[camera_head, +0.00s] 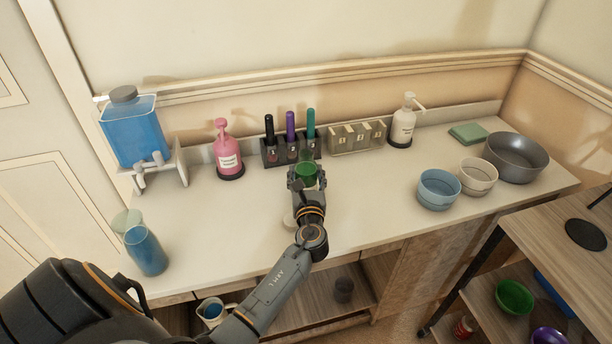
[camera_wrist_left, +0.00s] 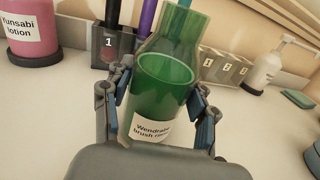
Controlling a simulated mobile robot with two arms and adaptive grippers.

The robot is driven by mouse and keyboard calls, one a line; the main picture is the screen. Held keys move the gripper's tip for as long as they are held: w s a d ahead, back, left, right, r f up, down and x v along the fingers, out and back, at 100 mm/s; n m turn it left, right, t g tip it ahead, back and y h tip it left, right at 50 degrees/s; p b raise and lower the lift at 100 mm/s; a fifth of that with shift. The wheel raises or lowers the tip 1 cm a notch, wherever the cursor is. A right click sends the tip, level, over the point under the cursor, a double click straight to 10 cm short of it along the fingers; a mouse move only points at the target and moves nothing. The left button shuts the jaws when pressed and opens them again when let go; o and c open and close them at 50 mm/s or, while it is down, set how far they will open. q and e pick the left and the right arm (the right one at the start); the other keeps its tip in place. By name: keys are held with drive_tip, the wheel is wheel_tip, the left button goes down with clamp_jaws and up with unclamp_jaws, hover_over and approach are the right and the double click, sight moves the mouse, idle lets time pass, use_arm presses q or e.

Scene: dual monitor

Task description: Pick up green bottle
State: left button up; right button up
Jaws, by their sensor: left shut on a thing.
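The green bottle (camera_head: 307,173) stands near the back middle of the counter, in front of the pen holder. In the left wrist view the green bottle (camera_wrist_left: 162,85) is upright, see-through, with a white label reading roughly "Wendrake brush rinse". My left gripper (camera_head: 305,182) is shut on it, one finger on each side; the fingers also show in the left wrist view (camera_wrist_left: 160,110). The gripper hides the bottle's lower part, and I cannot tell whether its base touches the counter. My right gripper does not show.
The pen holder (camera_head: 291,152) stands close behind the bottle. A pink lotion bottle (camera_head: 228,155) is to the left and a white pump bottle (camera_head: 402,126) to the right.

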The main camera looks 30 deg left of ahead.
sight(306, 161)
use_arm(q)
wheel_tip(306, 161, up, 3)
drive_tip(key=shift+f+p, duration=0.15)
drive_tip(key=shift+p, duration=0.3)
drive_tip(key=s+r, duration=0.1)
drive_tip(key=s+d+r+p, duration=0.1)
drive_tip(key=r, duration=0.1)
drive_tip(key=s+d+r+p, duration=0.1)
drive_tip(key=r, duration=0.1)
drive_tip(key=shift+s+r, duration=0.15)
drive_tip(key=s+d+r, duration=0.4)
drive_tip(key=s+d, duration=0.1)
drive_tip(key=s, duration=0.3)
drive_tip(key=shift+s+d+r, duration=0.2)
drive_tip(key=shift+s+r, duration=0.1)
drive_tip(key=shift+r, duration=0.1)
drive_tip(key=shift+w+d+p, duration=0.1)
drive_tip(key=shift+p, duration=0.25)
